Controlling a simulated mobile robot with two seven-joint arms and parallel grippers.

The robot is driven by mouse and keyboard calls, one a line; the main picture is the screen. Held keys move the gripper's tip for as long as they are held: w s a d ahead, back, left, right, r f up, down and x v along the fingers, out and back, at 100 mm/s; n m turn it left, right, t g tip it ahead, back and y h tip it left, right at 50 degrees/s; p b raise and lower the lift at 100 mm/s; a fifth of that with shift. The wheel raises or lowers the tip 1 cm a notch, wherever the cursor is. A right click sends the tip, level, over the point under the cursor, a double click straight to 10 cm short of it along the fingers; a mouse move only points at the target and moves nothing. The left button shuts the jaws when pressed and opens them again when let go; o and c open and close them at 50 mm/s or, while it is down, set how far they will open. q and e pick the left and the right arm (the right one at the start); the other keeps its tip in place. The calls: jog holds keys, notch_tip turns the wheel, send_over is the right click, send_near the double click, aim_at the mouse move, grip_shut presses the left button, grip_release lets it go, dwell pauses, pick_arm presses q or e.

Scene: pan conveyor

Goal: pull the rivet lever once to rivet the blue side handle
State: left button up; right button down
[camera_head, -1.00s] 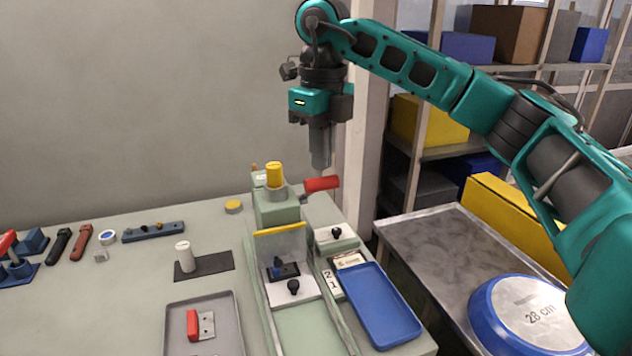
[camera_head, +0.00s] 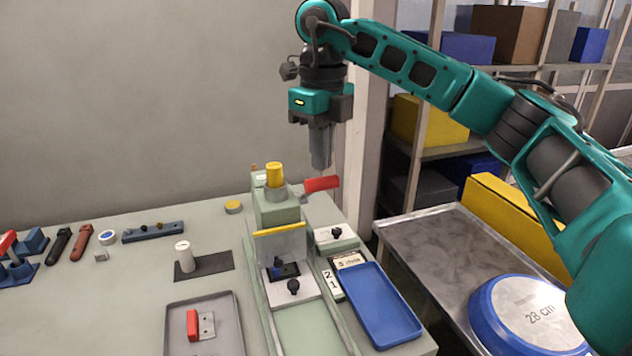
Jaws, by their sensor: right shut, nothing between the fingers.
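The rivet lever (camera_head: 322,184) has a red grip and sticks out to the right from the top of the green rivet press (camera_head: 276,210), which carries a yellow cap. My right gripper (camera_head: 320,163) is shut and empty, pointing down just above the red grip, apparently apart from it. A small dark blue and black part, perhaps the blue side handle (camera_head: 279,268), sits in the press's fixture behind a clear guard with a yellow top edge. Its details are too small to tell. My left gripper is not in view.
A blue tray (camera_head: 381,305) lies right of the press. A grey tray (camera_head: 176,309) with a red-handled part lies left. A blue pan marked 28 cm (camera_head: 530,313) rests on the metal side table (camera_head: 425,248). Several tools lie at the far left.

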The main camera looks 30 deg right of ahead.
aim_at(324, 185)
jog(key=shift+f, duration=0.1)
jog(key=shift+s+f+b, duration=0.2)
jog(key=shift+f+b, duration=0.35)
jog(key=shift+f, duration=0.15)
jog(key=shift+s+f+b, duration=0.2)
jog(key=shift+f+b, duration=0.3)
jog(key=shift+f, duration=0.2)
jog(key=shift+s+a+f+b, duration=0.15)
jog(key=shift+f+b, duration=0.8)
jog(key=shift+f, duration=0.6)
jog(key=shift+s+a+f+b, duration=0.1)
jog(key=shift+s+f+b, duration=0.25)
jog(key=shift+f+b, duration=0.4)
jog(key=shift+s+a+f+b, duration=0.1)
jog(key=shift+s+f+b, duration=0.4)
jog(key=shift+f, duration=0.4)
jog(key=shift+s+a+f+b, duration=0.1)
jog(key=shift+s+f+b, duration=0.15)
jog(key=shift+f+b, duration=0.55)
jog(key=shift+f, duration=0.15)
